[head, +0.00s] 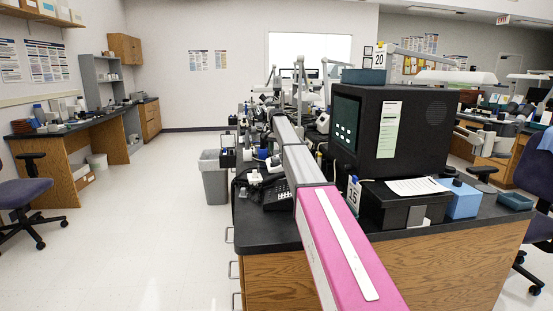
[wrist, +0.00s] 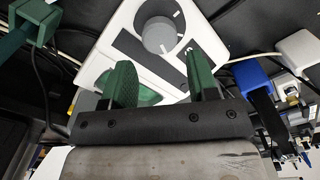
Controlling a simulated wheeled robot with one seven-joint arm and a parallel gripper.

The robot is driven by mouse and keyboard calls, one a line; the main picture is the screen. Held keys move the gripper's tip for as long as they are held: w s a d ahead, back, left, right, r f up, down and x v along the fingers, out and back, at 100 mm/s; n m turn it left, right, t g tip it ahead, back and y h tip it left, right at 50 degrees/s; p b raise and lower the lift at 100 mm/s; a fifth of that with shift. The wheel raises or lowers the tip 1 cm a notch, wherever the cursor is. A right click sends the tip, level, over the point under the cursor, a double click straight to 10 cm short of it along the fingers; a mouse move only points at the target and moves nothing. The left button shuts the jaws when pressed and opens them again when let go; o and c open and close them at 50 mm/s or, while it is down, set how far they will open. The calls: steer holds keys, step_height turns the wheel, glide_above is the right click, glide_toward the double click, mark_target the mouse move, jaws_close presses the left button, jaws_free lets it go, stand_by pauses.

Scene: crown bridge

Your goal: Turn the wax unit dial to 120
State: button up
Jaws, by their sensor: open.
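In the wrist view, the wax unit (wrist: 205,45) is a white box seen at a tilt, with dark panels on its face. Its dial (wrist: 158,36) is a round grey knob inside a dark ring, near the top middle. A short white line shows on the knob's lower part, and another white mark lies on the ring at its upper right. No numbers are readable. My gripper (wrist: 161,70) has two green fingers, spread apart and empty. The dial lies beyond the fingertips, roughly in line with the gap and apart from them. I cannot pick out the dial in the head view.
In the head view, a black machine (head: 405,130) stands on the crowded bench. A grey bin (head: 213,180) stands beside it.

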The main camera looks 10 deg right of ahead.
mark_target(277, 158)
step_height(277, 158, down, 5)
steer(key=shift+f, duration=0.1)
steer(key=c, duration=0.7)
steer(key=shift+o, duration=0.2)
steer(key=shift+m, duration=1.1)
steer(key=o, duration=0.7)
steer(key=shift+c, duration=0.2)
